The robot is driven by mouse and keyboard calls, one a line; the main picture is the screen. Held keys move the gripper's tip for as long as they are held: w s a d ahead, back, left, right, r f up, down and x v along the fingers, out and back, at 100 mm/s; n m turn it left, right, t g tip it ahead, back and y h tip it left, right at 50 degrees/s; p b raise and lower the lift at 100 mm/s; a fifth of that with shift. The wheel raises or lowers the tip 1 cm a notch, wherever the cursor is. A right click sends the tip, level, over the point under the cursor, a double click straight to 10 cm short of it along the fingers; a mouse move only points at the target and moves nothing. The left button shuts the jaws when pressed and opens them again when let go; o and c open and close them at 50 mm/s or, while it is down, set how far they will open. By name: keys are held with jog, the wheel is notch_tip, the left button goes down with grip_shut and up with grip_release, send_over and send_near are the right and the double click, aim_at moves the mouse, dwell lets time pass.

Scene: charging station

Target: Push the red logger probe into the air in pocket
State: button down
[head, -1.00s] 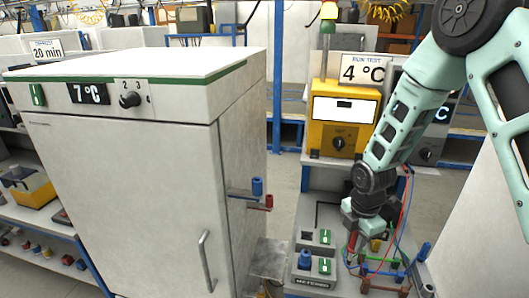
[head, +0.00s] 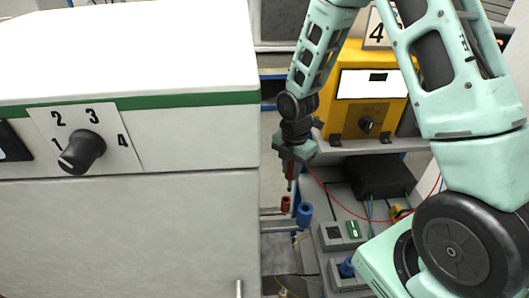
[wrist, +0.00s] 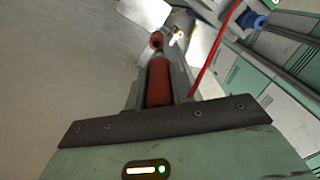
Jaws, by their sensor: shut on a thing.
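My gripper (head: 291,160) is shut on the red logger probe (head: 290,172), which points down beside the white cabinet's right side. In the wrist view the red probe (wrist: 159,82) lies between the fingers, with a red cable (wrist: 213,50) to its right. A red pocket (head: 286,205) sits on the cabinet's side bracket, just below the probe tip; its open red rim (wrist: 156,41) shows just beyond the probe in the wrist view. I cannot tell whether tip and rim touch. No label is readable on the pocket.
A blue pocket (head: 304,214) stands right beside the red one; a blue one (wrist: 250,19) also shows in the wrist view. The white cabinet (head: 130,220) fills the left. A yellow tester (head: 365,95) and a bench of grey boxes (head: 340,236) stand to the right.

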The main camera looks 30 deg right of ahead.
jog(key=shift+w+a, duration=0.2)
jog(key=shift+w, duration=0.2)
jog(key=shift+r, duration=0.1)
notch_tip(320, 180, down, 9)
jog(key=b, duration=0.6)
dwell(0.4)
jog(key=shift+f, duration=0.2)
jog(key=shift+s, duration=0.1)
jog(key=c, duration=1.1)
grip_release()
jog(key=shift+c, duration=0.2)
jog(key=shift+r, duration=0.1)
